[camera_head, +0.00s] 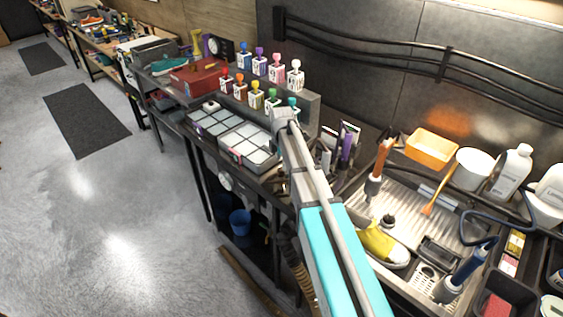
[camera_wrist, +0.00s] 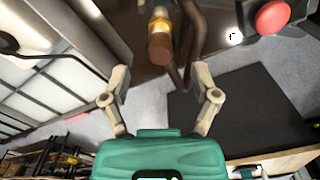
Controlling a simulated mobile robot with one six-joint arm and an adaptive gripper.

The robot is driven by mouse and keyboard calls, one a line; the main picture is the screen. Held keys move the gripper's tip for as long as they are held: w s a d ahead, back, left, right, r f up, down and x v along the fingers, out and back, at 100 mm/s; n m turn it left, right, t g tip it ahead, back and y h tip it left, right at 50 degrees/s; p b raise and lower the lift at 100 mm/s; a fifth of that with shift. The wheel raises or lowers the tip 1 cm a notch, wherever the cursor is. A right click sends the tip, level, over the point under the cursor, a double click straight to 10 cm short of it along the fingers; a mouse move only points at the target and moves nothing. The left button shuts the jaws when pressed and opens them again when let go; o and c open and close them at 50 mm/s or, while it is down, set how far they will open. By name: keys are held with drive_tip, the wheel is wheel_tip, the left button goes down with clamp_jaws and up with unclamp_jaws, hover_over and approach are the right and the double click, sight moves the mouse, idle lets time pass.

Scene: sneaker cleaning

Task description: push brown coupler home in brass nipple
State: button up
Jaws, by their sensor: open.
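In the wrist view, the brown coupler (camera_wrist: 160,47) is a short brown cylinder at the top middle. Its upper end meets the brass nipple (camera_wrist: 158,20), which is yellowish and partly cut by the picture's top edge. I cannot tell how deep the coupler sits in the nipple. My gripper (camera_wrist: 161,76) is open and empty, with its two pale fingers spread left and right. The coupler lies beyond the fingertips, roughly in line with the gap between them, and no finger touches it. In the head view my arm hides the gripper, and I cannot make out the coupler or nipple.
Dark curved bars (camera_wrist: 192,40) run close to the coupler's right. A red button (camera_wrist: 272,17) is at the upper right. In the head view, a bench carries grey compartment trays (camera_head: 250,145), small bottles and a sink (camera_head: 402,210) with a yellow-white shoe (camera_head: 378,242).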

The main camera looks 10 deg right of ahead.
drive_tip(key=shift+r+p, duration=1.4)
drive_tip(key=shift+r, duration=0.35)
drive_tip(key=s+f+m+b, duration=0.3)
drive_tip(key=s+m, duration=1.6)
drive_tip(key=s, duration=0.5)
drive_tip(key=shift+a+f+m, duration=0.15)
drive_tip(key=shift+a+m, duration=0.15)
drive_tip(key=shift+s, duration=0.1)
idle(0.5)
